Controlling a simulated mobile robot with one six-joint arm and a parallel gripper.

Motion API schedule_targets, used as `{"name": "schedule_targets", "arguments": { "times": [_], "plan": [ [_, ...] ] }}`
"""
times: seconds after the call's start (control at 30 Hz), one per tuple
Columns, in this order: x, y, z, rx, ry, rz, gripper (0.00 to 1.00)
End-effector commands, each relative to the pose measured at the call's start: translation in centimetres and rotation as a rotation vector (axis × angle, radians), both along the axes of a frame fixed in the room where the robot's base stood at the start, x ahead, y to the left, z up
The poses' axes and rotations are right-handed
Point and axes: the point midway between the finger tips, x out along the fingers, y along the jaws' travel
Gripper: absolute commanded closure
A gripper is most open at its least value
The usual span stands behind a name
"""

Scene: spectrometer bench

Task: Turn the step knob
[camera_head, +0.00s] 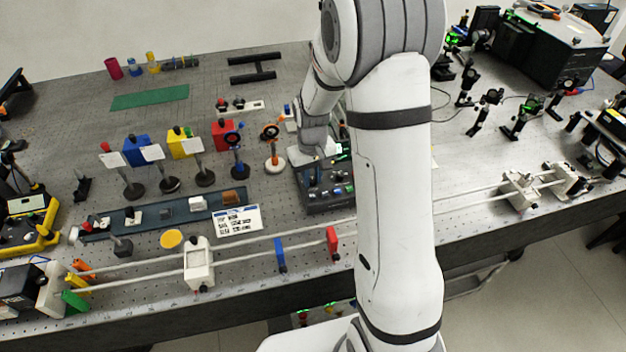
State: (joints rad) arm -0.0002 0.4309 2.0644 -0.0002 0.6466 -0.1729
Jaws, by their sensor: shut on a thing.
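My gripper (314,158) reaches down at the back of a dark control box (331,206) near the middle of the bench. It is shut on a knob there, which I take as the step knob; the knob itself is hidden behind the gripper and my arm. Several small knobs and buttons (335,190) show on the box's top, in front of the gripper. They are too small to read, and I cannot tell how far the held knob is turned.
A printed card (237,221) lies left of the box.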

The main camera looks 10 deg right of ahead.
Motion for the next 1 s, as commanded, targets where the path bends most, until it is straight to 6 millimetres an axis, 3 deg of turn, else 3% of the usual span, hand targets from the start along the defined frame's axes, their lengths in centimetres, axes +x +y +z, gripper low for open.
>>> {"name": "schedule_targets", "arguments": {
  "times": [0.43, 1.0],
  "plan": [
    [0.03, 0.05, -0.07, 0.000, -0.002, -0.245, 1.00],
    [0.03, 0.04, 0.05, 0.000, -0.001, -0.287, 1.00]
  ]
}}
